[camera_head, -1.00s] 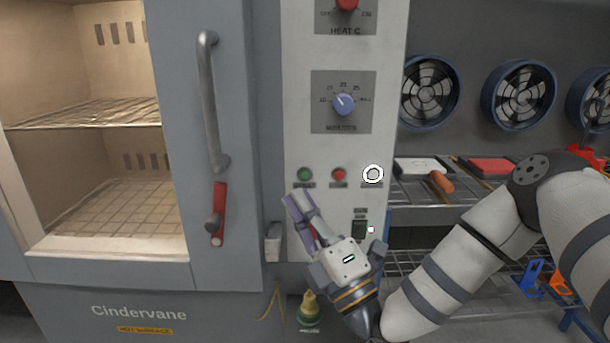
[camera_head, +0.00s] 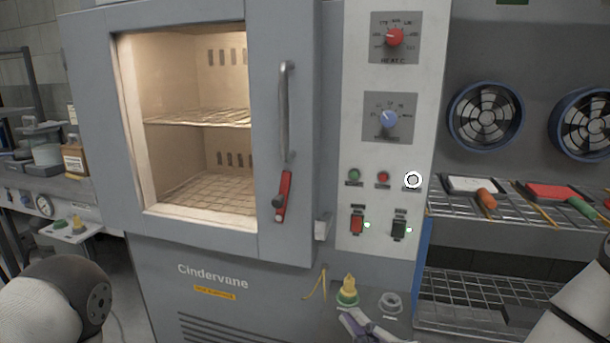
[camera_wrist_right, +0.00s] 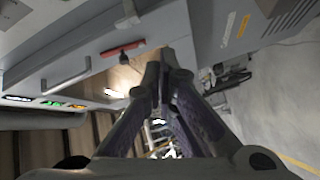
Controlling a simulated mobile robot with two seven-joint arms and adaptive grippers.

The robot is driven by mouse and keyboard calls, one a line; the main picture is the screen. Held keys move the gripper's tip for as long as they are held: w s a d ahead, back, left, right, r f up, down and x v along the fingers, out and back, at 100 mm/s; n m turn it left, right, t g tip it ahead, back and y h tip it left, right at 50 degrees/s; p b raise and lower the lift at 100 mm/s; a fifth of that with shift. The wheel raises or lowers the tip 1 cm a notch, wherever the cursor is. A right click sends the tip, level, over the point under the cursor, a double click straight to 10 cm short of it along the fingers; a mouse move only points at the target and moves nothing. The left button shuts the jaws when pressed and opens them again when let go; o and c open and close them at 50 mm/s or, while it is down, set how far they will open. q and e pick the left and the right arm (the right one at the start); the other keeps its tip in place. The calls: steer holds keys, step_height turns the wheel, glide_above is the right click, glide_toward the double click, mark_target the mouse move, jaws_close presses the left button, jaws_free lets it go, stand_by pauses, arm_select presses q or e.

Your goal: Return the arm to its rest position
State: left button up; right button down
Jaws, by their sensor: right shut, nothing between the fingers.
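My right gripper (camera_head: 350,320) shows at the bottom edge of the head view, low in front of the Cindervane oven (camera_head: 160,255). Its purple fingers are together with nothing between them. In the right wrist view the gripper (camera_wrist_right: 165,62) fills the middle, fingers meeting at the tips. Part of my right arm (camera_head: 570,315) shows at the lower right; the rest is cut off. A grey link of my left arm (camera_head: 70,300) shows at the lower left, but the left gripper is out of view.
The control panel (camera_head: 345,90) has knobs and switches. A wire shelf (camera_head: 455,208) with tools is at right, a cluttered bench (camera_head: 90,238) at left.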

steer(key=s+d+f+m+g+h, duration=0.25)
steer(key=s+f+m+g, duration=0.7)
steer(key=s+f, duration=0.8)
steer(key=s+d+f+m+g+h, duration=0.2)
steer(key=s+d+m+g, duration=0.2)
steer(key=s, duration=0.5)
steer(key=s+d+f+m+g+h, duration=0.3)
steer(key=s+d+m+g, duration=0.1)
steer(key=s, duration=0.6)
steer(key=shift+s+d+m+g, duration=0.35)
steer(key=shift+d+m, duration=0.5)
steer(key=shift+d, duration=0.4)
